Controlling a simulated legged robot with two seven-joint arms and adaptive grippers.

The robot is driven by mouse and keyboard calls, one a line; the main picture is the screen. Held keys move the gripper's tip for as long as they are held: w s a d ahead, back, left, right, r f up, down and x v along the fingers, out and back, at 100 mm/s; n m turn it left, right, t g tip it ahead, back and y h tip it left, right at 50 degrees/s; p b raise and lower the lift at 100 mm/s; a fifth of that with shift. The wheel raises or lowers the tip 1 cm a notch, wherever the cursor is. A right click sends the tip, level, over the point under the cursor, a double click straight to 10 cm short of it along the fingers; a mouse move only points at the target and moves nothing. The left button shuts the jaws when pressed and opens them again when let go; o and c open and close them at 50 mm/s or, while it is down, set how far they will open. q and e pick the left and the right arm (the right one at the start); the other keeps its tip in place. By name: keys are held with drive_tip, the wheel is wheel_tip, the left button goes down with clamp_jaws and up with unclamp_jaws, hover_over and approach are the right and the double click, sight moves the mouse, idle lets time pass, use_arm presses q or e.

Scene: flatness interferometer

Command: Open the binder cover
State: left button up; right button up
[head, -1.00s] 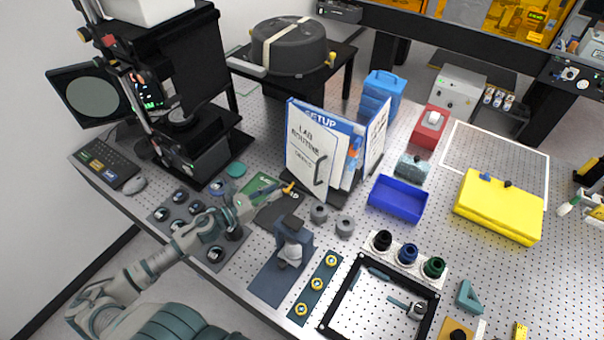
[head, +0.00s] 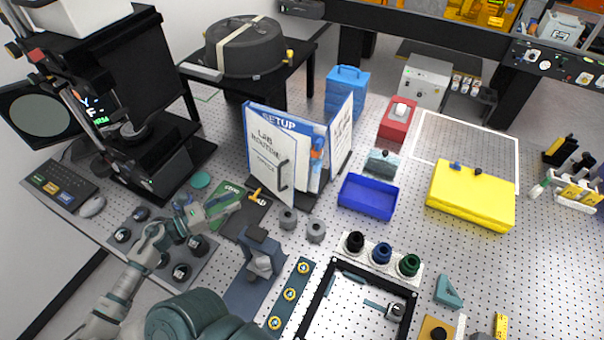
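The binder (head: 269,153) stands upright on the perforated table, its white front panel reading "LAB ROUTINE" with a dark handle (head: 283,176) near its right edge. Behind the panel is a blue board marked "SETUP". White sheets and a blue and orange item show in the gap between this panel and a printed right panel (head: 340,128). My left gripper (head: 230,202) is left of the binder, over a green booklet (head: 226,194), apart from the handle. Its fingers are too small to tell open from shut. My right gripper is not in view.
A dark stand with an eyepiece (head: 262,262) and two grey knobs (head: 288,219) sit in front of the binder. A blue tray (head: 367,197) is to its right. A yellow-handled tool (head: 257,196) lies near the binder's lower left. A yellow case (head: 472,194) is further right.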

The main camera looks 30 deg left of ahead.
sight(279, 177)
use_arm(q)
drive_tip(key=p+x, duration=0.2)
drive_tip(key=x, duration=1.3)
drive_tip(key=shift+w+d+r+p, duration=0.1)
drive_tip(key=shift+w+d+p, duration=0.05)
drive_tip(key=shift+w+p, duration=0.25)
drive_tip(key=shift+w+d, duration=0.1)
drive_tip(key=shift+w, duration=0.25)
clamp_jaws()
